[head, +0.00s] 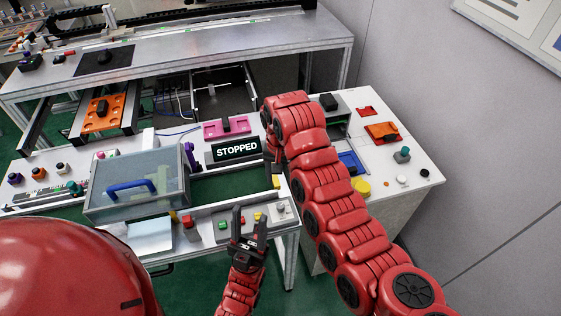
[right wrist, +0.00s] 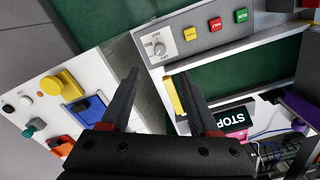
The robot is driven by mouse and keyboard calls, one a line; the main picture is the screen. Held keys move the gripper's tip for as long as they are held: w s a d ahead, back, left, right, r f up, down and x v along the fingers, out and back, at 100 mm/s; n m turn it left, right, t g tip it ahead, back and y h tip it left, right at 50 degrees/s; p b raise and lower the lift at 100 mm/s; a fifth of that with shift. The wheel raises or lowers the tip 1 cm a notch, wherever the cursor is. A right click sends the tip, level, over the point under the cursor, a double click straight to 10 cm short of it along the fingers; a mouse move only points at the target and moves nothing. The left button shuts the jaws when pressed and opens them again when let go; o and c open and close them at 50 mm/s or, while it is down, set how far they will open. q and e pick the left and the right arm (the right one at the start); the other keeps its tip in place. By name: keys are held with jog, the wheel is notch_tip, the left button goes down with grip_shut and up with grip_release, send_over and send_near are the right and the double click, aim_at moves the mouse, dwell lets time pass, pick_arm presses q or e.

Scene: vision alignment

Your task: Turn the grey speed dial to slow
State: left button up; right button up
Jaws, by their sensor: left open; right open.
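The grey speed dial (head: 281,208) sits at the right end of the light control panel on the front edge of the table. The right wrist view shows the dial (right wrist: 160,48) on a pale plate with small labels, too small to read surely; I cannot tell its setting. My left gripper (head: 249,214) is open and empty, in front of the panel's buttons, left of the dial. My right gripper (head: 275,165) is beyond the dial, mostly hidden by its own arm. In the wrist view my right gripper (right wrist: 159,72) is open and empty, with the dial past its fingertips.
Yellow (right wrist: 190,33), red (right wrist: 215,24) and green (right wrist: 241,15) buttons line the panel beside the dial. A display reading STOPPED (head: 236,149) stands behind. A clear-lidded box (head: 137,190) with a blue handle is left. A white side table (head: 415,180) holds coloured parts.

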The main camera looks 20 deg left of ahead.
notch_tip(320, 180, up, 3)
jog(key=shift+r, duration=0.15)
jog(key=shift+w, duration=0.1)
dwell(0.4)
